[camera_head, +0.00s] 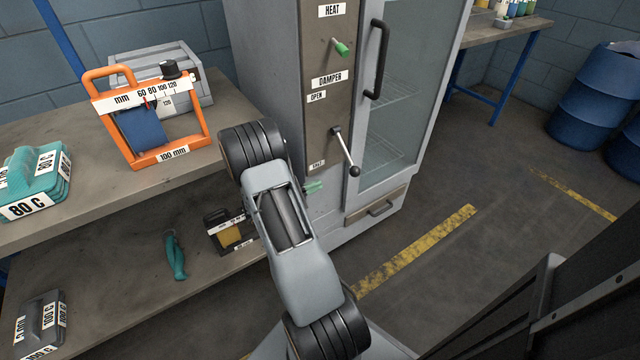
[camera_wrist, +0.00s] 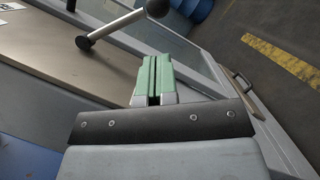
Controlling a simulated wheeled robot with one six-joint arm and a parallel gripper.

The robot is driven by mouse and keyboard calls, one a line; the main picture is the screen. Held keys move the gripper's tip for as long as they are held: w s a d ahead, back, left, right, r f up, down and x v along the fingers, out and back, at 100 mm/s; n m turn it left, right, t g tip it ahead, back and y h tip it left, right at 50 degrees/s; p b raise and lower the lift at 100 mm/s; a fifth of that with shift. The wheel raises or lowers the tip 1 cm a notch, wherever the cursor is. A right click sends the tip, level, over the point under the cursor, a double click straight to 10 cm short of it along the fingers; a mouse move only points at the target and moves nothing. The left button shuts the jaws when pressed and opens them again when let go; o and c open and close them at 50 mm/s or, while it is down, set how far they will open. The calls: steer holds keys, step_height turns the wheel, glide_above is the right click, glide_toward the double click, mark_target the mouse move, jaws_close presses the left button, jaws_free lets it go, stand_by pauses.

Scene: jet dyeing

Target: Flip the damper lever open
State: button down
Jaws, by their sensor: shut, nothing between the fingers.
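The damper lever (camera_head: 345,152) is a metal rod with a dark ball knob, on the brown control panel below the DAMPER label (camera_head: 327,81). It slants down and right from its pivot, with the OPEN label (camera_head: 317,97) above and another small label near the panel's bottom. My gripper (camera_head: 314,186) has green fingers and is below and left of the knob, apart from it. In the wrist view the lever (camera_wrist: 115,26) and its knob lie beyond the shut, empty fingertips (camera_wrist: 154,60). My arm hides part of the cabinet's lower left.
The cabinet has a glass door with a dark handle (camera_head: 378,60) right of the panel and a drawer handle (camera_head: 381,208) below. A green HEAT knob (camera_head: 341,47) sits above. A workbench (camera_head: 95,202) with an orange frame (camera_head: 160,115) is at left.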

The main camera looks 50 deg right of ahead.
mark_target(346, 153)
steer(key=x, duration=0.8)
steer(key=shift+b, duration=0.45)
steer(key=shift+s, duration=0.15)
